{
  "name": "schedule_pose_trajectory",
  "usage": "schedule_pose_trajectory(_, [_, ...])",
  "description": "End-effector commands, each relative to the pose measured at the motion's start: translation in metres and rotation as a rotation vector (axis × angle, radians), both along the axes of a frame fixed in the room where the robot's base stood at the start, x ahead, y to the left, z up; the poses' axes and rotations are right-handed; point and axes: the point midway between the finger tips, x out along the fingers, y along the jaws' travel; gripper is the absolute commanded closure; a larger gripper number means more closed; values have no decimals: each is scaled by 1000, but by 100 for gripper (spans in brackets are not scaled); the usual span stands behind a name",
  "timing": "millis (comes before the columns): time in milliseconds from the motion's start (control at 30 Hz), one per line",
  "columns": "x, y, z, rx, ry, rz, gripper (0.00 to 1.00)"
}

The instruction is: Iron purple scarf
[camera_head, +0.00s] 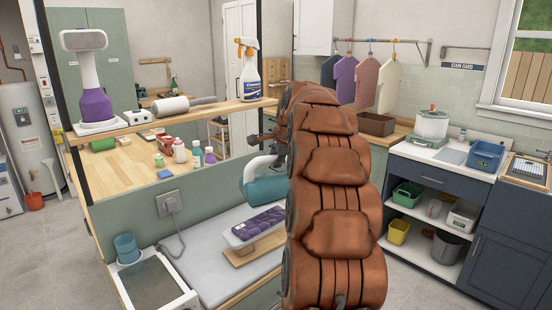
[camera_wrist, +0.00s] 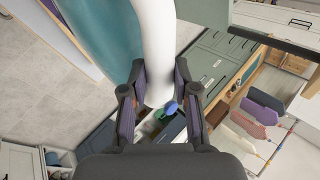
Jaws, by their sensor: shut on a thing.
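The purple scarf (camera_head: 258,226) lies folded on a small white-topped board with a wooden base (camera_head: 255,247), on the grey work surface. A teal iron with a white handle (camera_head: 262,190) is up in the air just above and behind the scarf, apart from it. In the wrist view, my gripper (camera_wrist: 158,72) has its two fingers on either side of the iron's white handle (camera_wrist: 159,35), shut on it. The iron's teal body (camera_wrist: 95,25) is at upper left there.
A wooden shelf (camera_head: 200,109) runs above the work surface, carrying a purple-and-white steamer (camera_head: 92,90), a lint roller and a spray bottle (camera_head: 249,70). A blue cup (camera_head: 126,248) and shallow tray stand at front left. A wall outlet with a cord (camera_head: 170,204) is behind.

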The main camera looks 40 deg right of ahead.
Motion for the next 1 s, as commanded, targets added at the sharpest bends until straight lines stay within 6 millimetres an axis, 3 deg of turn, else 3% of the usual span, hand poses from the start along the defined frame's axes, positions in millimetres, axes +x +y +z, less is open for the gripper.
schedule_pose_trajectory(233, [-1,-2,-4,-4,-6,-3,100])
schedule_pose_trajectory(700, [0,0,-45,-2,-2,-1,100])
schedule_pose_trajectory(1000, [0,0,-55,-4,-6,-1,100])
